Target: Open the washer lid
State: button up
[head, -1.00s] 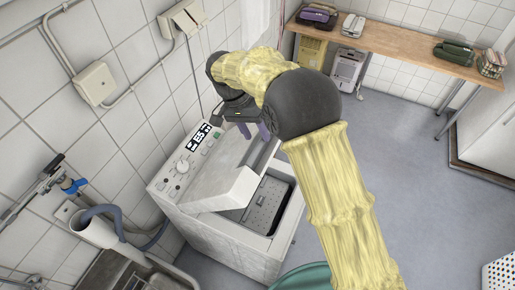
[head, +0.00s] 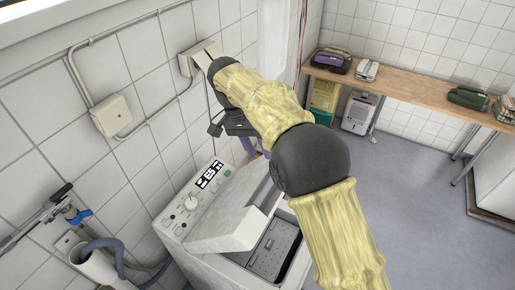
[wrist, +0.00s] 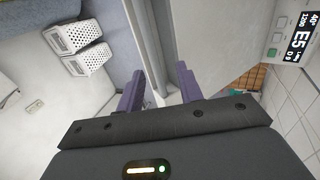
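The white washer (head: 215,268) stands against the tiled wall in the head view. Its lid (head: 232,218) is raised at a slant, and the dark drum opening (head: 275,250) shows beside it. The control panel (head: 190,203) with a lit display is behind the lid; the display (wrist: 301,38) also shows at the upper right of the wrist view. My gripper (head: 250,147) is above the lid's far end, partly hidden by my arm. In the wrist view its purple fingers (wrist: 160,85) are apart, with nothing clearly held between them. Whether a finger touches the lid cannot be told.
A wooden bench (head: 415,88) with several appliances runs along the back wall. Grey pipes and a tap (head: 75,213) are at the left. White baskets (wrist: 82,47) show in the wrist view. The grey floor (head: 410,190) at the right is clear.

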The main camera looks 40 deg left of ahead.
jog(key=s+d+p+v, duration=0.1)
jog(key=p+v, duration=0.3)
jog(key=v, duration=0.5)
jog(key=shift+r, duration=0.6)
